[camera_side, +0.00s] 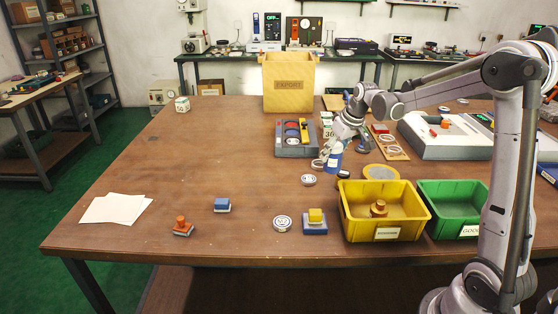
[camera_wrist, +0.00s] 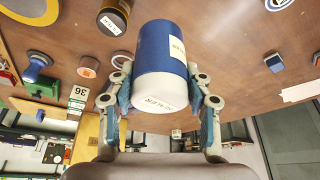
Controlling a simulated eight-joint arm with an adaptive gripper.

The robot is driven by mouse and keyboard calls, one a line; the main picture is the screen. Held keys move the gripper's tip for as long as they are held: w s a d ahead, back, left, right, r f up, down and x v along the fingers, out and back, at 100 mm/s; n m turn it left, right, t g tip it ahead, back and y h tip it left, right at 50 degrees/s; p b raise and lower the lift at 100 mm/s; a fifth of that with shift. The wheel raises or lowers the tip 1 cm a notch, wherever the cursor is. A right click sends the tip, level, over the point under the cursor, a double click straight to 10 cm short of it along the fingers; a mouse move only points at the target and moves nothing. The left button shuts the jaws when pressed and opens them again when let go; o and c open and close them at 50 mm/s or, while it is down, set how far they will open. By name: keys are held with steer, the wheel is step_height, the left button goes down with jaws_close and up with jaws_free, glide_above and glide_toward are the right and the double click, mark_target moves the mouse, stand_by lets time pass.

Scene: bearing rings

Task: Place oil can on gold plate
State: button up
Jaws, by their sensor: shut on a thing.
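The oil can, a blue cylinder with a white band and label, is in my gripper in the side view (camera_side: 334,161). It also fills the middle of the wrist view (camera_wrist: 163,60). My gripper (camera_side: 341,141) is shut on the can, with one finger on each side in the wrist view (camera_wrist: 160,100). The gold plate (camera_side: 381,171) is a flat round disc on the table, to the right of the can and behind the yellow bin. The can is apart from the plate. I cannot tell whether its base touches the table.
A yellow bin (camera_side: 346,224) stands in front of the plate, with a green bin (camera_side: 450,228) to its right. A grey tray (camera_side: 284,152) lies left of my gripper. White ring pieces (camera_side: 308,180) lie nearby. The table's left middle is clear.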

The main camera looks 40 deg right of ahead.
steer(key=s+d+r+m+g+h, duration=0.1)
steer(key=s+d+m, duration=0.2)
steer(key=s+d, duration=0.8)
steer(key=s+d+r+m+h, duration=0.1)
steer(key=s+d+m, duration=0.45)
steer(key=d, duration=0.95)
steer(key=n, duration=0.2)
glide_above(382, 174)
step_height(382, 174, down, 7)
steer(key=shift+w+f, duration=0.15)
steer(key=shift+f, duration=2)
steer(key=shift+f, duration=0.15)
steer(key=o, duration=1.3)
